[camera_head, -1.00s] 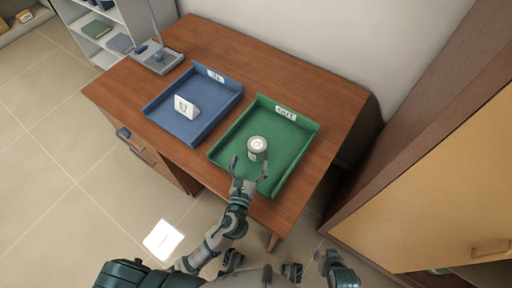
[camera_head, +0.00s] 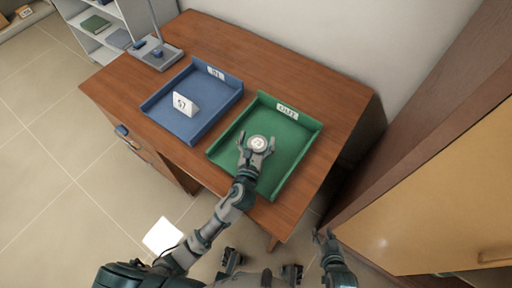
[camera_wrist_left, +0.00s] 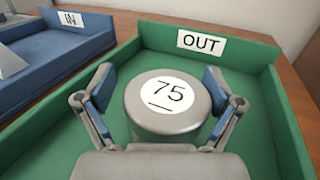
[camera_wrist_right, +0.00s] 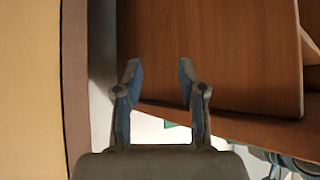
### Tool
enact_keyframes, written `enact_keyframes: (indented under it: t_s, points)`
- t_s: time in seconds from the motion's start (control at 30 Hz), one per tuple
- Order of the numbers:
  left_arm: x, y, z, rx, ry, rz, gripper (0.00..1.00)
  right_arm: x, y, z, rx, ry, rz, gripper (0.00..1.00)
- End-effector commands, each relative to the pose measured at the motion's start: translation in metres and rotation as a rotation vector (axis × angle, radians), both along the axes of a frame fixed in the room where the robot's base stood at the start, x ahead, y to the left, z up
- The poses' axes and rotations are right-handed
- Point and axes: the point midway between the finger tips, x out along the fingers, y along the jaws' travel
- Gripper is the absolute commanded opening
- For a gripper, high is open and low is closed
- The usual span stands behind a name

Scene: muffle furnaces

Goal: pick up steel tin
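The steel tin (camera_head: 257,143) is a short round can with a white label on its lid. In the left wrist view the tin (camera_wrist_left: 167,105) stands upright in the green OUT tray (camera_wrist_left: 270,75) and its label reads 75. My left gripper (camera_head: 256,146) is open, with one finger on each side of the tin. In the left wrist view a gap shows between each finger of the left gripper (camera_wrist_left: 160,88) and the tin. My right gripper (camera_head: 326,236) is low at the right; in its wrist view the right gripper (camera_wrist_right: 157,75) is open and empty.
The blue IN tray (camera_head: 213,117) lies left of the green tray and holds a white card (camera_head: 186,104) marked 57. Both trays stand on a brown desk (camera_head: 330,90). A tan cabinet (camera_head: 430,200) stands close on the right. A lamp base (camera_head: 155,57) is at the far left corner.

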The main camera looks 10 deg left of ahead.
Motion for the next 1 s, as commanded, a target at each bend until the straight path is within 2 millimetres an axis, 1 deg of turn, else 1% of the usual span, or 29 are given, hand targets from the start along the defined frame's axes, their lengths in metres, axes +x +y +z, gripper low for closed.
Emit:
enact_keyframes:
  t_s: [0.03, 0.07, 0.1, 0.17, 0.2, 0.27, 0.5, 0.63, 0.67, 0.7, 0.77, 0.87, 1.0]
  points:
    - [0.0, -0.001, 0.0, 0.0, 0.0, 0.0, 0.8, 0.0, -0.001, 0.0, 0.0, 0.001, 0.0, 0.4]
    - [0.0, -0.001, 0.0, 0.001, 0.0, 0.0, 0.72, 0.0, -0.001, 0.0, 0.0, 0.001, 0.0, 0.4]
    - [0.0, -0.001, 0.0, 0.001, 0.0, 0.0, 0.62, 0.0, -0.001, -0.001, -0.002, 0.002, 0.0, 0.4]
    - [0.0, -0.001, 0.0, 0.001, 0.0, 0.0, 0.47, 0.001, -0.001, -0.001, -0.002, 0.003, 0.0, 0.4]
    - [0.0, -0.001, 0.0, 0.0, 0.001, 0.0, 0.37, 0.001, -0.001, -0.001, -0.002, 0.003, 0.0, 0.4]
    - [0.0, 0.0, 0.0, 0.0, 0.001, 0.0, 0.24, 0.001, -0.001, -0.001, -0.002, 0.004, 0.0, 0.4]
    - [0.0, 0.001, 0.0, -0.002, -0.001, 0.0, 0.23, 0.001, -0.001, -0.001, -0.003, 0.004, -0.001, 0.4]
    - [0.0, 0.001, 0.005, -0.001, -0.002, -0.001, 0.23, -0.002, -0.001, -0.001, -0.007, 0.022, -0.001, 0.4]
    - [0.0, 0.0, 0.007, -0.001, -0.003, -0.001, 0.23, -0.005, -0.002, -0.003, -0.01, 0.042, -0.001, 0.4]
    - [0.0, 0.0, 0.01, -0.001, -0.003, 0.0, 0.16, -0.011, -0.004, -0.004, -0.016, 0.067, -0.003, 0.4]
    - [0.0, 0.0, 0.016, 0.0, -0.004, 0.0, 0.16, -0.019, -0.007, -0.007, -0.027, 0.111, -0.005, 0.4]
    - [0.0, 0.0, 0.031, 0.001, -0.007, -0.001, 0.16, -0.037, -0.014, -0.012, -0.053, 0.215, -0.01, 0.4]
    - [0.0, 0.0, 0.054, 0.0, -0.009, -0.001, 0.16, -0.074, -0.027, -0.019, -0.097, 0.401, -0.022, 0.4]
